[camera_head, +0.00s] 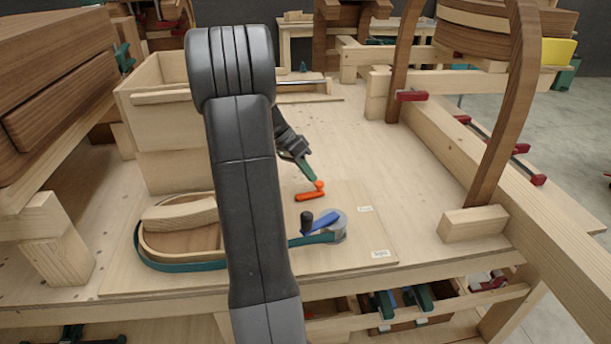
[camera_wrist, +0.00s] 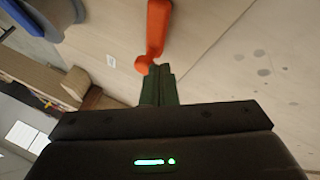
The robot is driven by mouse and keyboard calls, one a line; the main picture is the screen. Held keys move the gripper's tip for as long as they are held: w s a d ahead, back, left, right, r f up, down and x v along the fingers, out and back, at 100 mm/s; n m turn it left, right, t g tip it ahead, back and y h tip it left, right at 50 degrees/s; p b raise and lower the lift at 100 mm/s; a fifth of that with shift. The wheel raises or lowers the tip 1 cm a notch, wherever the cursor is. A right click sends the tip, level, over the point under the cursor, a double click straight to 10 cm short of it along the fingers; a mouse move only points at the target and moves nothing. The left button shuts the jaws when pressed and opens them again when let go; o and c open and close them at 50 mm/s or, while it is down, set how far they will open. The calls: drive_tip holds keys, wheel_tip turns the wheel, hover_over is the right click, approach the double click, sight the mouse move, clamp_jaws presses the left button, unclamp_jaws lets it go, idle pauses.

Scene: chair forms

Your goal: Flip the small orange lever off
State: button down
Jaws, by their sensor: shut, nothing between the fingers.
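The small orange lever (camera_head: 311,195) stands on the wooden board at the middle of the bench, with a round knob at its right end. It also shows in the wrist view (camera_wrist: 157,28) at the top middle, its knob end nearest my fingers. My gripper (camera_head: 314,180) is shut and empty, reaching down from the upper left. Its green fingertips are at the knob, touching or nearly so; I cannot tell which. In the wrist view the closed fingertips (camera_wrist: 159,70) sit just below the knob. My arm hides part of the bench left of the lever.
A strap-wrapped curved wooden form (camera_head: 180,228) lies left. A wooden box (camera_head: 160,150) stands behind it. The bench is clear right of the lever, up to a wooden block (camera_head: 474,223).

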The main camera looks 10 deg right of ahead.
idle(0.3)
drive_tip(key=shift+s+a, duration=0.4)
drive_tip(key=shift+a, duration=0.3)
drive_tip(key=shift+r, duration=0.15)
